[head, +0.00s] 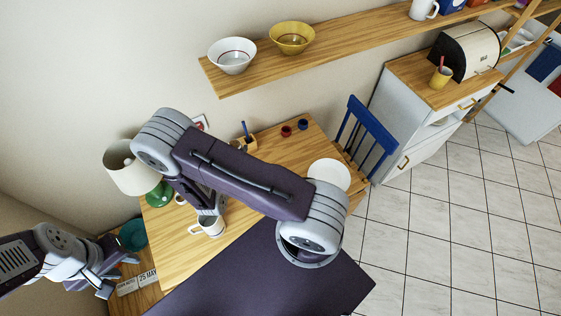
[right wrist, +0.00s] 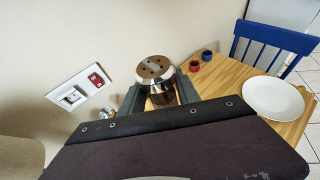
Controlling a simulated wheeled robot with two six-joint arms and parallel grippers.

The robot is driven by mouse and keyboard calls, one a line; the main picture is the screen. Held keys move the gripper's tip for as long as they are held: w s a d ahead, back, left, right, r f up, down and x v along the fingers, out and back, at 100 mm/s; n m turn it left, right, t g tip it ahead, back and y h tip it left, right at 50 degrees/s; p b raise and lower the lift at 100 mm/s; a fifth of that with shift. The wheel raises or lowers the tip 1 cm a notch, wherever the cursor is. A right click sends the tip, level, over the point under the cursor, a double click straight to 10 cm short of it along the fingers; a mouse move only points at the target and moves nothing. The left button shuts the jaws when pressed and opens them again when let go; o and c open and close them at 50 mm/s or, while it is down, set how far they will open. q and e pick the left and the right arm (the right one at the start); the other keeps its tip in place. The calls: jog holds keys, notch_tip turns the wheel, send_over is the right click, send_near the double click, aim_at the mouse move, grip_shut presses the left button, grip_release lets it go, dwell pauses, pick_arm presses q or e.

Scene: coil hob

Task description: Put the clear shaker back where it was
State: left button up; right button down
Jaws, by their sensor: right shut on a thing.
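The shaker (right wrist: 155,72) has a shiny perforated metal lid and a dark, see-through-looking body. In the right wrist view my right gripper (right wrist: 160,92) is shut on it, one grey finger on each side. The lid faces the camera, and the shaker's lower end is hidden. In the head view my right arm covers the middle of the table, and I cannot make out the held shaker there. My left gripper (head: 115,275) is open and empty at the lower left, beside the table.
The wooden table (head: 185,255) carries a white mug (head: 209,226), a wooden caddy (head: 245,143), red and blue cups (right wrist: 200,60) and a white plate (right wrist: 273,98). A lamp (head: 130,170) stands left. A blue chair (head: 368,135) is right. A shelf with bowls (head: 232,56) hangs above.

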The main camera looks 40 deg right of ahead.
jog(key=d+f+m+g+h+b, duration=0.1)
jog(key=d+f+b, duration=0.2)
jog(key=d+b, duration=0.25)
jog(key=d+f+m+g+b, duration=0.1)
jog(key=d+f+b, duration=0.2)
jog(key=d+b, duration=0.25)
jog(key=s+d+f+m+g+h+b, duration=0.1)
jog(key=s+d+f+m+g+b, duration=0.15)
jog(key=s+d+b, duration=0.4)
jog(key=s+d+f+m+g+h+b, duration=0.1)
jog(key=d+m+g+b, duration=0.15)
jog(key=d, duration=0.65)
jog(key=w+a+f, duration=0.1)
jog(key=w+f, duration=0.2)
jog(key=w+a+f, duration=0.1)
jog(key=w+f, duration=0.2)
jog(key=w, duration=0.1)
jog(key=w+a+f, duration=0.1)
jog(key=w+f, duration=0.3)
jog(key=shift+a, duration=0.2)
jog(key=shift+w+f, duration=0.1)
jog(key=shift+f, duration=0.3)
